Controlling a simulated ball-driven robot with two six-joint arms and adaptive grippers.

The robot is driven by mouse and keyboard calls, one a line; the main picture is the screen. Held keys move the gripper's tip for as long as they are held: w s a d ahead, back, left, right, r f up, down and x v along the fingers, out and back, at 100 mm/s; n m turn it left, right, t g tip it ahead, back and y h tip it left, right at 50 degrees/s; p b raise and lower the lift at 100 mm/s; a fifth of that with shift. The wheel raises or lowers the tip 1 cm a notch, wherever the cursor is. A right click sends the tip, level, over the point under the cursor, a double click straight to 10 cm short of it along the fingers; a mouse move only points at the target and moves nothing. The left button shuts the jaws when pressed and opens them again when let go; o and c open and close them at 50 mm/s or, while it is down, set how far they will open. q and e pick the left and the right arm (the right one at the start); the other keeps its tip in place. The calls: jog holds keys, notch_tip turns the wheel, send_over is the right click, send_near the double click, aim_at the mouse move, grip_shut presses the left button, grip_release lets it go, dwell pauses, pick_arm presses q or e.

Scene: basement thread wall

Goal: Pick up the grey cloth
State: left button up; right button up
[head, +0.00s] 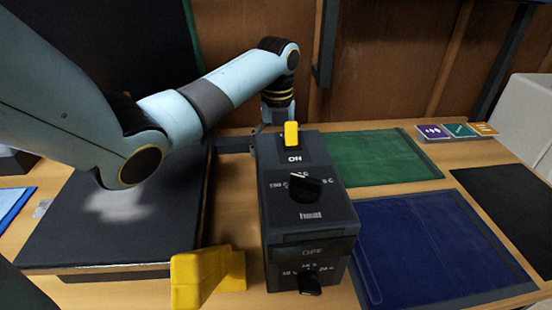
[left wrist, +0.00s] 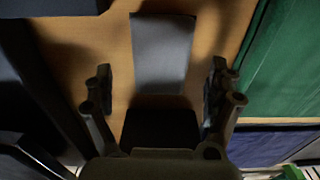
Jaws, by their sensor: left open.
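A flat grey rectangle, which looks like the grey cloth (left wrist: 161,50), lies on the wooden table in the left wrist view. It lies ahead of and between the two fingers of my left gripper (left wrist: 158,92), whose jaws are apart with nothing held. Its near end runs into a dark area, so I cannot tell where it ends. In the head view my left gripper (head: 266,126) points down behind the black control box, which partly hides it. I cannot make out the grey cloth in the head view. My right gripper is not in view.
The black control box (head: 308,228) with dials and a yellow switch (head: 291,134) stands mid-table. A yellow block (head: 200,280) is at its left front. Green (head: 380,157), blue (head: 435,250) and black (head: 505,200) flat pieces lie right. A dark raised slab (head: 120,235) is left.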

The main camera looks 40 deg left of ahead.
pick_arm(q)
notch_tip(320, 180, down, 3)
jog(key=shift+r, duration=0.2)
jog(key=c, duration=1.2)
jog(key=shift+r, duration=0.15)
notch_tip(320, 180, up, 10)
jog(key=shift+f+p, duration=0.1)
jog(key=shift+p, duration=0.3)
